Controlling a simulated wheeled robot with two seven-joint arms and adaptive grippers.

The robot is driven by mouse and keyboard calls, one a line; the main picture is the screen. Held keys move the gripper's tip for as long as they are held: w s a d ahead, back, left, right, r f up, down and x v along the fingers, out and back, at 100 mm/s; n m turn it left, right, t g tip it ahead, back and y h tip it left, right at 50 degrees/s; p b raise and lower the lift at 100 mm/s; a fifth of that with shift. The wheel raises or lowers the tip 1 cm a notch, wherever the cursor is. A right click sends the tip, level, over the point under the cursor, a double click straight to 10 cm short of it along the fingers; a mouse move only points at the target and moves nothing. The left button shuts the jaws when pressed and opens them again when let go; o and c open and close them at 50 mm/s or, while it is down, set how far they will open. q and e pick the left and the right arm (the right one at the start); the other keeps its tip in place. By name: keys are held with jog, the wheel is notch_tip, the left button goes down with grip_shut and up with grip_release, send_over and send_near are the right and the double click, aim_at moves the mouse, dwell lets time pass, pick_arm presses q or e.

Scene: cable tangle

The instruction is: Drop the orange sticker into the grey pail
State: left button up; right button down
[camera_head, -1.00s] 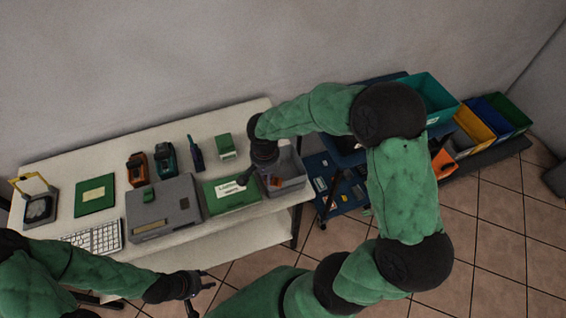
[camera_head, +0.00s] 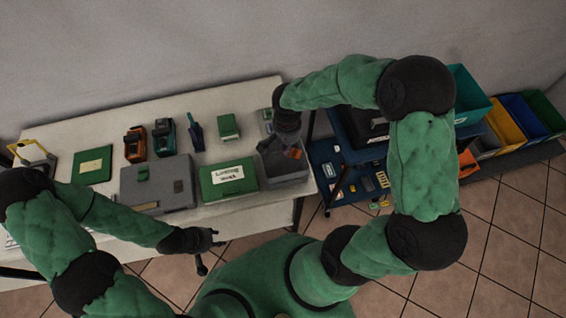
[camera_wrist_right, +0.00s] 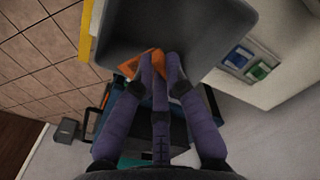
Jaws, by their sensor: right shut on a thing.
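The orange sticker (camera_head: 294,153) shows at the fingertips of my right gripper (camera_head: 283,146), over the grey pail (camera_head: 290,178) at the right end of the table. In the right wrist view the orange sticker (camera_wrist_right: 135,66) is partly hidden by the purple fingers of my right gripper (camera_wrist_right: 161,62), which are shut on it. The grey pail's wall (camera_wrist_right: 215,30) shows just behind the fingertips; I cannot tell how deep they are inside it. My left gripper (camera_head: 212,250) is empty and open in front of the table.
A green labelled box (camera_head: 228,180) stands left of the pail, beside a grey box (camera_head: 160,185). Several tools stand behind them. A blue cart (camera_head: 350,180) with small parts is right of the table. Coloured bins (camera_head: 500,120) stand farther right.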

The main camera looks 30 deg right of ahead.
jog(key=shift+f+b, duration=0.5)
jog(key=shift+f, duration=0.75)
jog(key=c, duration=1.2)
grip_release()
jog(key=shift+a+r, duration=0.1)
jog(key=shift+r, duration=0.05)
notch_tip(320, 180, up, 12)
